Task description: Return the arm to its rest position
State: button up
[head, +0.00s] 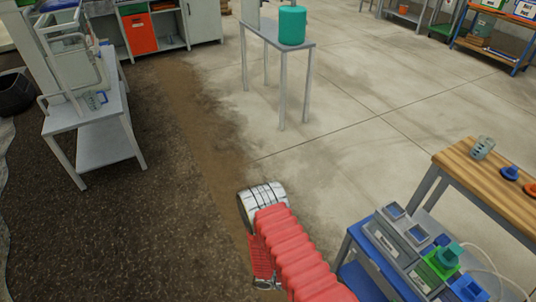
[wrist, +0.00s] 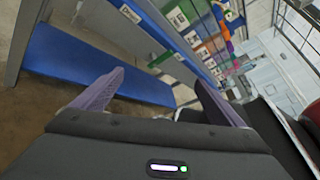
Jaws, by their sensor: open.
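My gripper (wrist: 159,76) shows in the wrist view with its two purple-grey fingers spread apart and nothing between them. In the head view my red-sleeved arm reaches up from the bottom edge to the middle of the picture. Its far end, with a white, black-striped part, is over the floor; the fingers cannot be made out there. The arm is left of the blue bench with grey units (head: 400,246), with a visible gap of floor between them at the arm's far end.
A wooden-topped table (head: 459,160) with a grey jug (head: 482,148) stands at right. A narrow table (head: 271,33) bears a teal canister (head: 292,25). A light bench (head: 94,118) stands at left. The middle floor is clear. A blue shelf (wrist: 75,62) is close in the wrist view.

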jog(key=a+r+m+y, duration=0.35)
jog(key=r+m, duration=0.25)
jog(key=r, duration=0.4)
jog(key=a+r+m+g+y, duration=0.1)
jog(key=a+r+m+y, duration=0.25)
jog(key=r+m, duration=0.55)
jog(key=a+r+m+y, duration=0.3)
jog(key=r+m+y, duration=0.15)
jog(key=r, duration=0.75)
jog(key=s+d+r+m+t+y, duration=0.1)
jog(key=r+t, duration=0.3)
jog(key=r, duration=0.7)
jog(key=s+d+r+m+t+y, duration=0.1)
jog(key=s+r+m+t, duration=0.3)
jog(key=r, duration=0.8)
jog(key=shift+d+r+m+t+y, duration=0.2)
jog(key=shift+d+m+t+y, duration=0.2)
jog(key=shift+y, duration=0.35)
jog(key=shift+s, duration=0.1)
jog(key=shift+c, duration=0.7)
